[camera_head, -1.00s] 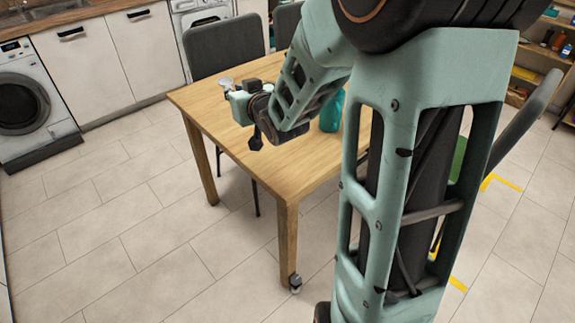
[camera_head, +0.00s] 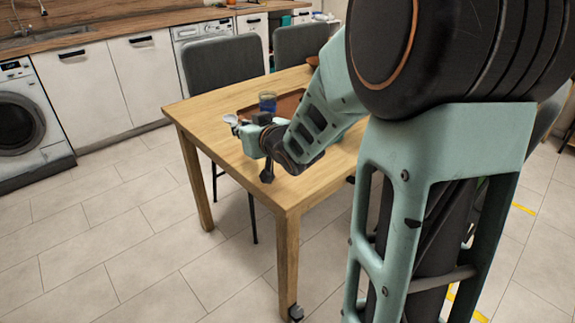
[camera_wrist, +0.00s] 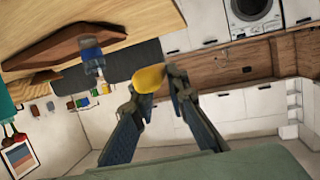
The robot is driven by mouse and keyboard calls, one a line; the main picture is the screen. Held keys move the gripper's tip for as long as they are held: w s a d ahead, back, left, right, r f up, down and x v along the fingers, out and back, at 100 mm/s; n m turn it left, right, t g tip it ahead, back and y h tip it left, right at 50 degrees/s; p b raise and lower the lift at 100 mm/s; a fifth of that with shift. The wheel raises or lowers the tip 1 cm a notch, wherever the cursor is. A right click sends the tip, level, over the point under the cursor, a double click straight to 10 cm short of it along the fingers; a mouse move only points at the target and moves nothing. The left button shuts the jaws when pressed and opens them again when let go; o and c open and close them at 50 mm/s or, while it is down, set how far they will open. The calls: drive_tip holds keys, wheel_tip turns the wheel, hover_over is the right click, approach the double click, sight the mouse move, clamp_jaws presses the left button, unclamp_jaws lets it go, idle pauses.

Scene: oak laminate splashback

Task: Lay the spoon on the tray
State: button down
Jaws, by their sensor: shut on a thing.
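My gripper (camera_wrist: 158,84) is shut on the spoon (camera_wrist: 148,78), whose rounded yellow-looking end shows at the fingertips in the wrist view. In the head view a small pale, shiny part of the spoon (camera_head: 230,119) shows beside my gripper (camera_head: 241,126), above the table's left side. The spoon's handle is mostly hidden. The brown tray (camera_head: 287,107) lies on the wooden table, partly hidden by my arm; it also shows tilted in the wrist view (camera_wrist: 60,47). The spoon is apart from the tray, to its left in the head view.
A brown bowl-like thing (camera_head: 313,62) is at the table's far edge. Chairs (camera_head: 222,68) stand behind the wooden table (camera_head: 205,112). The table's near left corner is clear.

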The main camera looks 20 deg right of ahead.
drive_tip(key=d+f+b, duration=0.1)
drive_tip(key=d+f, duration=0.2)
drive_tip(key=d, duration=0.1)
drive_tip(key=d+f+b, duration=0.1)
drive_tip(key=d+f, duration=0.2)
drive_tip(key=d, duration=0.1)
drive_tip(key=s+d+f+b, duration=0.1)
drive_tip(key=d+f, duration=0.2)
drive_tip(key=d, duration=0.2)
drive_tip(key=shift+d+f+b, duration=0.25)
drive_tip(key=shift+f+b, duration=0.1)
drive_tip(key=shift+f, duration=0.55)
drive_tip(key=shift+d+f+b, duration=0.2)
drive_tip(key=shift+f+b, duration=0.1)
drive_tip(key=shift+f, duration=0.6)
drive_tip(key=shift+f, duration=0.1)
drive_tip(key=shift+f, duration=0.15)
drive_tip(key=c, duration=1.9)
unclamp_jaws()
drive_tip(key=shift+b, duration=0.5)
